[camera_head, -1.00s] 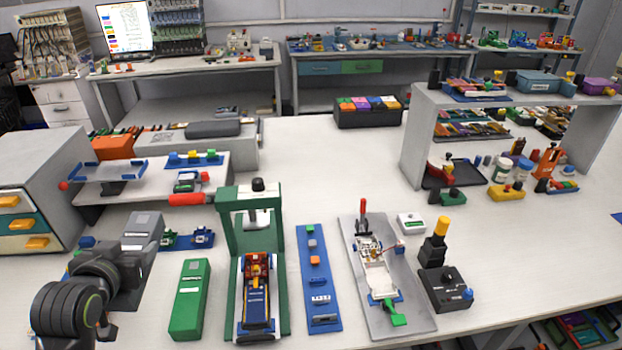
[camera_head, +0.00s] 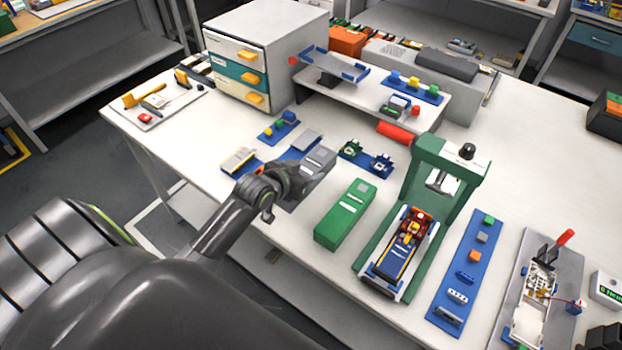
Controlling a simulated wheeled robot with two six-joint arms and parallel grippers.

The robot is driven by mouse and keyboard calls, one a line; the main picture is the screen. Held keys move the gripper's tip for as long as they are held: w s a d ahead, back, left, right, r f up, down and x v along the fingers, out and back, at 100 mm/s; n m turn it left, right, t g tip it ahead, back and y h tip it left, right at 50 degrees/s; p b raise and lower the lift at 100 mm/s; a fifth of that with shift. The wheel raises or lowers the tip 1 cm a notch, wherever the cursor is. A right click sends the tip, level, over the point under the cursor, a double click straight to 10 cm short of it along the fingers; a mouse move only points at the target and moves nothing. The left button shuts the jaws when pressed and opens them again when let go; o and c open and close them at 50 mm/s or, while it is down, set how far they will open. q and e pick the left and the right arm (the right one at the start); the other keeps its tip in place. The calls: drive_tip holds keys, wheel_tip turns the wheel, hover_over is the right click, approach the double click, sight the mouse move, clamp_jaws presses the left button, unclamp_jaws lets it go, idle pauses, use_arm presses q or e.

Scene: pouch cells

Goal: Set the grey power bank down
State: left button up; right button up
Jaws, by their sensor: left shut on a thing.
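The grey power bank (camera_head: 318,161) is a flat grey box with a small lighter square near its far end. It is at the table's front left part, left of the green power bank (camera_head: 345,215). My left gripper (camera_head: 293,185) is at its near end and shut on it. The fingers are dark and partly hidden by my wrist. I cannot tell whether the bank touches the table. My right gripper is not in view.
A green press (camera_head: 440,165) stands right of the green power bank. Small blue trays (camera_head: 365,158) lie close behind the grey bank. A drawer cabinet (camera_head: 265,50) and a raised shelf (camera_head: 345,95) stand behind. The table's front edge is near my arm.

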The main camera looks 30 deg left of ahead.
use_arm(q)
drive_tip(key=shift+f, duration=2.3)
drive_tip(key=o, duration=1.3)
drive_tip(key=shift+f, duration=0.15)
drive_tip(key=shift+o, duration=0.2)
drive_tip(key=shift+r, duration=0.2)
drive_tip(key=d+v, duration=0.1)
drive_tip(key=v, duration=1.1)
drive_tip(key=shift+a, duration=0.45)
drive_tip(key=shift+f, duration=0.15)
